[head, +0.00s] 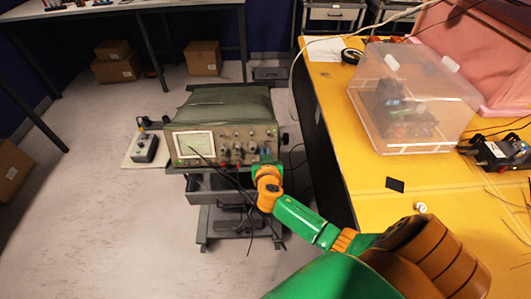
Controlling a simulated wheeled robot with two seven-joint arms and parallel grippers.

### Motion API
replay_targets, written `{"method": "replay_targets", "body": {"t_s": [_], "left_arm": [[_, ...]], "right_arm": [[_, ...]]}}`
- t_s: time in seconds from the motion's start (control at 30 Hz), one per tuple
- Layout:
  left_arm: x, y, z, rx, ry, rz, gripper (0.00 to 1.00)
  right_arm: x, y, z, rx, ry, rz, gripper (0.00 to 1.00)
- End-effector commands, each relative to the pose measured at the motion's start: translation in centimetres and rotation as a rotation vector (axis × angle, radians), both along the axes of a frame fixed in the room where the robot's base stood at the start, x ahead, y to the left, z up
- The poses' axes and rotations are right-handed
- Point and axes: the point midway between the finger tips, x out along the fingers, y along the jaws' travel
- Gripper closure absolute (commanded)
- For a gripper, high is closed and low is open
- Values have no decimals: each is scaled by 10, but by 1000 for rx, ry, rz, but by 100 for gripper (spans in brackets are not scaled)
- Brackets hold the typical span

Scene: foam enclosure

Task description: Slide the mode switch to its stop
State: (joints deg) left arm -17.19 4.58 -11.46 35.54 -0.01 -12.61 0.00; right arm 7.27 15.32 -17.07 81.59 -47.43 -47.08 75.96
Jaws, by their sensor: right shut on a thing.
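A green oscilloscope (222,128) with a lit screen (194,144) and several knobs stands on a cart. My right arm reaches up from the lower right. My right gripper (267,162) is at the lower right of the oscilloscope's front panel, shut on a small part there. That part sits where the mode switch would be, but the gripper hides it, so its position along its travel cannot be told. My left gripper is not in view.
Dark cables (235,182) hang in front of the panel. A yellow table (370,185) with a clear plastic box (408,105) stands close on the right. A small device (146,148) is left of the cart. Open floor (90,230) lies at left.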

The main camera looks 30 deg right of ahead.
Motion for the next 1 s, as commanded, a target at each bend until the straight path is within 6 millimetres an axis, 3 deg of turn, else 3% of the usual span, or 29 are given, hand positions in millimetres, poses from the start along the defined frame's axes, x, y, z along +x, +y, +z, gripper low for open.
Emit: {"method": "replay_targets", "body": {"t_s": [0.97, 1.0], "left_arm": [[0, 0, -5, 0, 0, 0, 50], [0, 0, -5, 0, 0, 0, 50]], "right_arm": [[-5, -7, -1, 0, 3, -1, 100], [-5, -7, -1, 0, 3, -1, 89]]}}
